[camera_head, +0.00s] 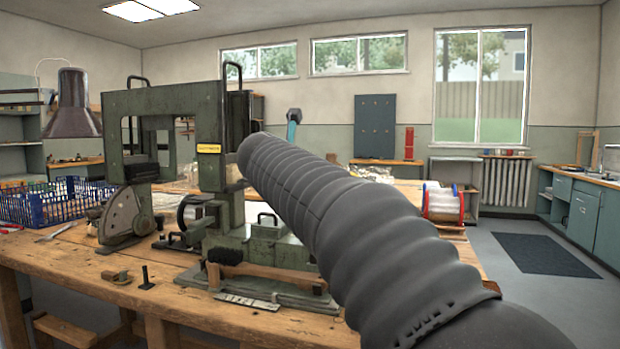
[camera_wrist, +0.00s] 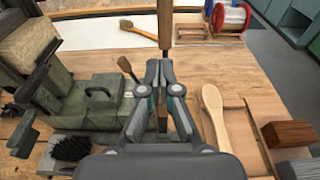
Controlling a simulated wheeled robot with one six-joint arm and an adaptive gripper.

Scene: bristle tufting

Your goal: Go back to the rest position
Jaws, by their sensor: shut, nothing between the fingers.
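My gripper (camera_wrist: 159,68) shows in the wrist view with its grey fingers drawn together, empty, above the wooden workbench (camera_wrist: 85,45). A narrow wooden upright (camera_wrist: 165,22) shows just beyond the fingertips; I cannot tell its distance from them. A green tufting machine (camera_head: 205,115) stands on the bench in the head view, and part of it shows at the left of the wrist view (camera_wrist: 45,88). In the head view my ribbed dark arm crosses the front right and my gripper cannot be made out.
A wooden brush body (camera_wrist: 212,108) lies right of my gripper, beside a shallow wooden tray (camera_wrist: 240,125) and a brown block (camera_wrist: 288,134). A black-bristled brush (camera_wrist: 72,149) lies left. A blue crate (camera_head: 50,203) and red-flanged spool (camera_head: 442,203) stand farther off. Floor at right is open.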

